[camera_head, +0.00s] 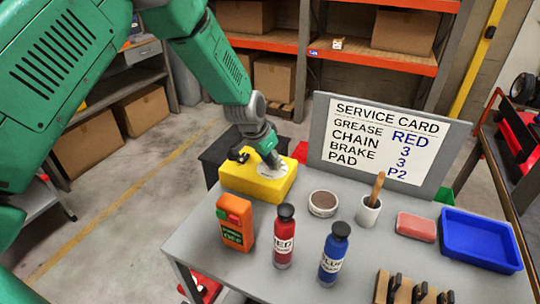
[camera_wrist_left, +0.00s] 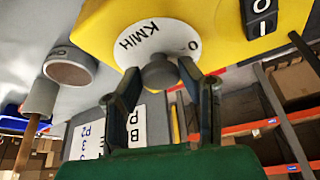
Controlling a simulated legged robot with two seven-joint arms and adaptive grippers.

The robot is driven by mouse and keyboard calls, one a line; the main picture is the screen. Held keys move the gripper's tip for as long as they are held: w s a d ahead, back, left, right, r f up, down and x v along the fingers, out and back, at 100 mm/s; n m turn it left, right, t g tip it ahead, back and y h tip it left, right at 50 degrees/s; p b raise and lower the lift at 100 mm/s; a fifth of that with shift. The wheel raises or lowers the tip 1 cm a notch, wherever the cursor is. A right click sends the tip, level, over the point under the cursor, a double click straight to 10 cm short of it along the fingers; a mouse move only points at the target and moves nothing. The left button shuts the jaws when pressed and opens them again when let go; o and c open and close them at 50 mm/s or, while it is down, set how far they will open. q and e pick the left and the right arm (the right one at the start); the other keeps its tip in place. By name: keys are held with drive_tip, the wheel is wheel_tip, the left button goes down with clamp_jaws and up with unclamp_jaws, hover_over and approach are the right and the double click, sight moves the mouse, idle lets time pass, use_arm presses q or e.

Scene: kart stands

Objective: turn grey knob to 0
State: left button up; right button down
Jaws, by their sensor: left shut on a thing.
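A yellow box (camera_head: 245,181) sits at the left back of the grey table. In the left wrist view, the yellow box (camera_wrist_left: 95,30) carries a round white dial (camera_wrist_left: 128,46) marked KM/H, with a 0 near its edge. The grey knob (camera_wrist_left: 160,72) stands at the dial's middle. My left gripper (camera_head: 268,155) reaches down onto the dial; in the wrist view its two fingers (camera_wrist_left: 160,78) are shut on the knob from both sides. Which mark the knob points to cannot be told. My right gripper is out of view.
A black rocker switch (camera_wrist_left: 262,15) is on the same box. An orange device (camera_head: 235,228), red bottle (camera_head: 284,240), blue bottle (camera_head: 334,256), round tin (camera_head: 322,204), cup with brush (camera_head: 368,212) and blue tray (camera_head: 482,240) stand nearby. A service card board (camera_head: 385,140) rises behind.

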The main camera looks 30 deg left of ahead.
use_arm(q)
drive_tip(key=shift+w+d+r+n+y+p, duration=0.1)
drive_tip(key=shift+n+y+p, duration=0.15)
drive_tip(key=shift+n, duration=0.4)
drive_tip(key=shift+w+a+r+n+y+p, duration=0.15)
drive_tip(key=shift+n+y+p, duration=0.15)
drive_tip(key=shift+n, duration=0.4)
drive_tip(key=shift+w+d+r+n+y+p, duration=0.15)
drive_tip(key=shift+n+y+p, duration=0.1)
drive_tip(key=shift+n, duration=0.4)
drive_tip(key=shift+f, duration=0.15)
drive_tip(key=shift+t, duration=0.3)
drive_tip(key=o, duration=1.1)
drive_tip(key=shift+f, duration=0.2)
drive_tip(key=shift+s, duration=0.1)
